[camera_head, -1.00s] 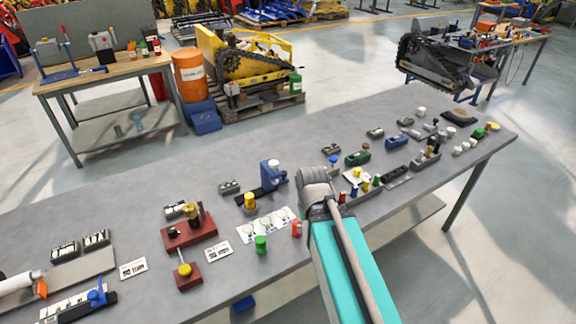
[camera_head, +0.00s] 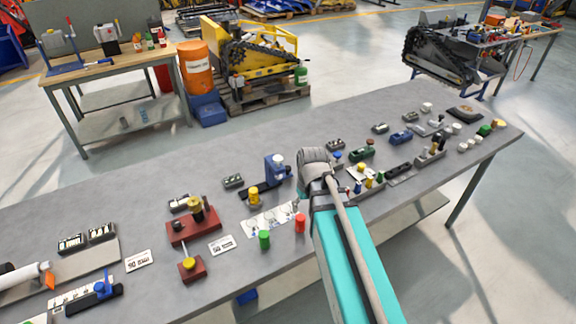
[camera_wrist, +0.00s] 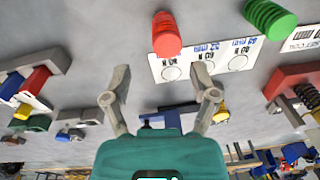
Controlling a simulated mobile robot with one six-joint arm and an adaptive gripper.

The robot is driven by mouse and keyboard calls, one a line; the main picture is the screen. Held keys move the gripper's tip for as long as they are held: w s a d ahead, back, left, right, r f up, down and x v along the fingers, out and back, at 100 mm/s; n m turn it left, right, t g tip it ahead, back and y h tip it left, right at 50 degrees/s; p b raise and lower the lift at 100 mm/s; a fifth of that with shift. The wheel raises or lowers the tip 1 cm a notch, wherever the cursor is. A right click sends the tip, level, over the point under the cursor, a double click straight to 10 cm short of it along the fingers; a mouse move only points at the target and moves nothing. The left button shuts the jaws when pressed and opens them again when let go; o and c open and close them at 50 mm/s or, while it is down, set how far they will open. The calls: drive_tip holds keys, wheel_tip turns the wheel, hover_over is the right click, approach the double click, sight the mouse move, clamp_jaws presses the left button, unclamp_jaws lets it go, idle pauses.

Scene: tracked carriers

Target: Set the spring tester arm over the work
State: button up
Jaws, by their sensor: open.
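A dark red fixture (camera_head: 192,232), likely the spring tester, stands left of my arm on the grey bench, with a brass-topped post. A thin rod with a yellow knob (camera_head: 189,263) reaches from it towards the front, at a smaller dark red block (camera_head: 193,273). In the wrist view a dark coil spring (camera_wrist: 305,95) shows beside red parts at the right edge. My gripper (camera_wrist: 162,87) is open and empty, its fingers wide apart above the bench. Which part is the work I cannot tell.
A red cylinder (camera_head: 300,223) and a green one (camera_head: 264,239) stand near the front edge, by a white printed sheet (camera_head: 270,220). Several small parts crowd the right. Bare bench lies behind the dark red fixture.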

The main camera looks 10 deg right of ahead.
sight(288, 168)
drive_tip(key=w+d+r+n+t+y+p, duration=0.1)
drive_tip(key=w+n, duration=0.4)
drive_tip(key=w, duration=0.6)
drive_tip(key=w+d+r+n+y+p, duration=0.2)
drive_tip(key=w+d+r+n+p, duration=0.1)
drive_tip(key=w, duration=0.7)
wheel_tip(288, 168, up, 4)
drive_tip(key=shift+w+d+f+n+t+p, duration=0.2)
drive_tip(key=shift+w+n+t+p, duration=0.2)
drive_tip(key=shift+n+p, duration=0.65)
drive_tip(key=shift+f+b, duration=0.15)
drive_tip(key=shift+b, duration=0.2)
drive_tip(key=b+x, duration=1.2)
drive_tip(key=x, duration=0.1)
drive_tip(key=shift+w+a+f, duration=0.1)
drive_tip(key=shift+a+f, duration=0.1)
drive_tip(key=shift+a, duration=0.05)
clamp_jaws()
